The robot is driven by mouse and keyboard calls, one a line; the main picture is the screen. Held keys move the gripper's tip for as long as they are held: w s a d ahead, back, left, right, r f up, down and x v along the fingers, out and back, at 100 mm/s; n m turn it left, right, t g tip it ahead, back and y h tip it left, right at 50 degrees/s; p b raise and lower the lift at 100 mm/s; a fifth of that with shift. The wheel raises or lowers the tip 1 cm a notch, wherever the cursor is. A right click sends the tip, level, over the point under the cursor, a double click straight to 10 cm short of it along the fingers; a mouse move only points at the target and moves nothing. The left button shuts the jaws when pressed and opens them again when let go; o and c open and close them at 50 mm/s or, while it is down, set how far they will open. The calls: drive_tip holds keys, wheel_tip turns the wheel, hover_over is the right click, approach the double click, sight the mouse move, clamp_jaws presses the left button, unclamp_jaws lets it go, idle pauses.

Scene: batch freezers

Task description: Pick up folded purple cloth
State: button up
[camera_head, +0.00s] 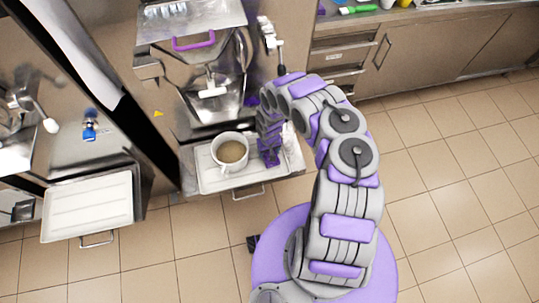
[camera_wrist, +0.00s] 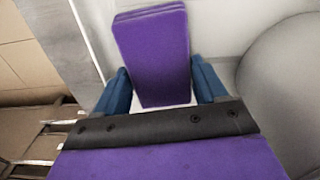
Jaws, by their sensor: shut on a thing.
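The folded purple cloth (camera_wrist: 154,55) shows in the wrist view as a flat layered block between the two blue fingers of my gripper (camera_wrist: 165,90). My gripper is shut on it. In the head view my gripper (camera_head: 268,150) is over the right part of the white tray, and the purple cloth (camera_head: 269,158) shows at its tip, small and partly hidden. I cannot tell whether the cloth touches the tray.
A white pot (camera_head: 230,152) with brown content stands on the white tray (camera_head: 212,180), just left of my gripper. The freezer machine (camera_head: 205,75) rises behind it. Another white tray (camera_head: 88,205) is at the left. Tiled floor (camera_head: 450,190) is clear at the right.

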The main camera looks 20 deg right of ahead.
drive_tip(key=shift+d, duration=0.15)
drive_tip(key=shift+c, duration=0.4)
wheel_tip(320, 180, up, 10)
drive_tip(key=p, duration=0.6)
drive_tip(key=o, duration=0.4)
drive_tip(key=c, duration=0.3)
drive_tip(key=shift+s, duration=0.1)
